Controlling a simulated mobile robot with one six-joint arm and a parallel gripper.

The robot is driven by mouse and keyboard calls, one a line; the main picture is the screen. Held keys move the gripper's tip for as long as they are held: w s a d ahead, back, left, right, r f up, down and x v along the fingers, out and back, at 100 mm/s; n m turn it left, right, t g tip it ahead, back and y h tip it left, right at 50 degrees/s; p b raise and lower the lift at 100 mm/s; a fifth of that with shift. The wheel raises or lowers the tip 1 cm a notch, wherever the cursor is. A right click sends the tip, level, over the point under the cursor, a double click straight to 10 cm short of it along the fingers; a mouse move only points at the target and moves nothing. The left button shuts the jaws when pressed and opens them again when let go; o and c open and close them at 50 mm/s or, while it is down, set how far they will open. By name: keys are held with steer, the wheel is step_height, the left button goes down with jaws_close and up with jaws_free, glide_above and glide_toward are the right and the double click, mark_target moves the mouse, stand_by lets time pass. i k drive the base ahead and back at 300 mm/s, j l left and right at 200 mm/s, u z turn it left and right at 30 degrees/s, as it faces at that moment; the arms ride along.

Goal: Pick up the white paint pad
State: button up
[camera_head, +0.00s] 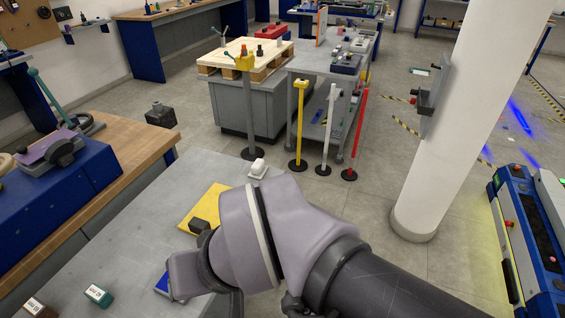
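My arm's grey joints cross the lower middle of the view and hide part of the table. My gripper's fingers do not show, and the white pad stands clear beyond the arm.
A blue thing (162,284) is partly hidden by my arm. A green box (98,295) and a brown box (38,307) stand at the near left. Yellow, white and red posts (299,125) stand beyond the table. A white pillar (455,120) rises at right.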

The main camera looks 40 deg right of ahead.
mark_target(259, 168)
steer(key=z, duration=1.05)
steer(key=j+u, duration=0.4)
steer(key=i+j+u, duration=0.1)
steer(key=u, duration=0.35)
